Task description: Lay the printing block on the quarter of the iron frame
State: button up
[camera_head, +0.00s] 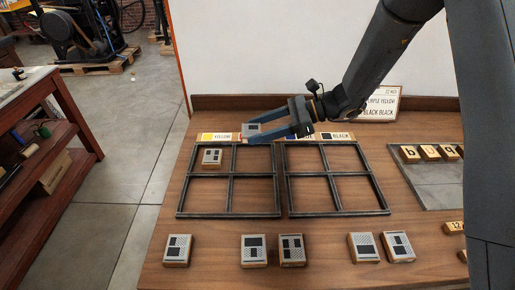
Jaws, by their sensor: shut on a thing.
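My gripper (246,137) is shut on a printing block (252,129) with a light grey top, held above the back edge of the left iron frame (229,176). That frame is divided into quarters. Its back left quarter holds another block (212,157), and its other quarters look empty. The right iron frame (337,177) also has quarters, all empty. A label strip (215,137) with a yellow patch and the word YELLOW lies behind the left frame, partly hidden by my gripper. A strip reading BLACK (342,136) lies behind the right frame.
Several patterned blocks (254,249) stand in a row along the table's (215,224) front. A card (381,104) with printed words leans at the back, partly behind my arm.

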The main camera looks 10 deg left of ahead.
aim_at(259, 160)
notch_tip(259, 160, down, 10)
jog(key=shift+r+p, duration=0.1)
jog(key=shift+p, duration=0.85)
jog(key=shift+f, duration=0.25)
jog(key=o, duration=1.1)
